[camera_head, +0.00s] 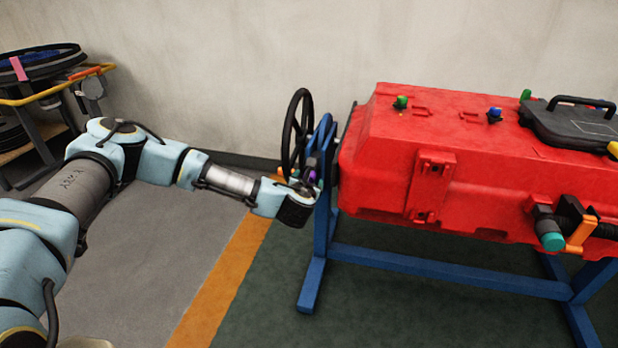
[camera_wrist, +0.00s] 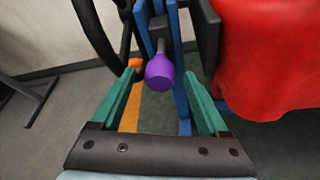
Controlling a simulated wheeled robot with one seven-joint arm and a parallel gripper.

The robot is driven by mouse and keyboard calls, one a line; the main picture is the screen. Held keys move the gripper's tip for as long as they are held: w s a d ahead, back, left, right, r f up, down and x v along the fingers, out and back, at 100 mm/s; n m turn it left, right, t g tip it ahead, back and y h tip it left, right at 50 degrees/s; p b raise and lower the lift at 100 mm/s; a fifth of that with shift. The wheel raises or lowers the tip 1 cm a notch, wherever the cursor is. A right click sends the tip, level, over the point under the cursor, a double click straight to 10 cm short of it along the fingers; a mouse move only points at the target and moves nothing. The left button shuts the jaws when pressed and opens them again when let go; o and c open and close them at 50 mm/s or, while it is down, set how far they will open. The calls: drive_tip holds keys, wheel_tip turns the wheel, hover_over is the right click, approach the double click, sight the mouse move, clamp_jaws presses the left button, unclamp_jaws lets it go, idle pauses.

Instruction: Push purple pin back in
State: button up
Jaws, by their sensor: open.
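The purple pin (camera_wrist: 160,72) has a rounded purple knob on a dark shaft. In the wrist view it is near the top centre, between and beyond the tips of my gripper (camera_wrist: 163,88). The green fingers are apart, with nothing held between them. In the head view the pin (camera_head: 312,176) is a small purple spot on the blue stand (camera_head: 322,222), beside the black handwheel (camera_head: 297,132). My gripper is at the end of the arm there, close to the pin, and its fingers are mostly hidden. I cannot tell whether a finger touches the pin.
The red tank (camera_head: 480,165) lies on the blue stand to the right, close to my gripper. The black handwheel rim (camera_wrist: 97,32) is just left of the pin. A cart with a yellow rail (camera_head: 58,88) stands far left. The floor below is clear.

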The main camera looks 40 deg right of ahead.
drive_tip(key=shift+x, duration=0.8)
drive_tip(key=shift+c, duration=0.3)
clamp_jaws()
idle(0.6)
